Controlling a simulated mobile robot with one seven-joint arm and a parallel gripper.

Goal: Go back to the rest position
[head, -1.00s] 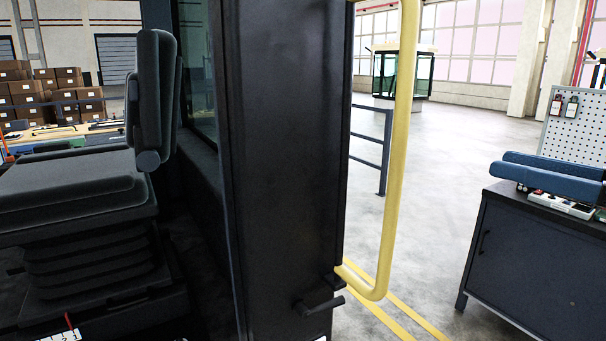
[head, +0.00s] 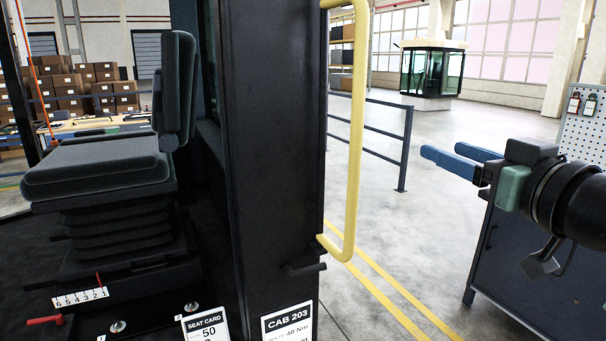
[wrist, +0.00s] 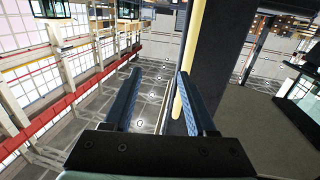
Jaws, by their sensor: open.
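My gripper (head: 445,151) is at the right of the head view, its two blue fingers pointing left and standing apart with nothing between them. My dark wrist and arm lie behind it, at the right edge. The yellow grab rail (head: 357,130) of the cab stands left of the gripper in the head view, with a visible gap in the picture. In the wrist view the rail (wrist: 192,85) shows just behind the right finger; I cannot tell the distance.
The black cab pillar (head: 275,150) and the seat (head: 100,165) fill the left. A dark cabinet (head: 510,265) stands under my arm, with a pegboard (head: 580,125) behind. A blue railing (head: 404,150) stands beyond the grab rail. Open floor lies between rail and cabinet.

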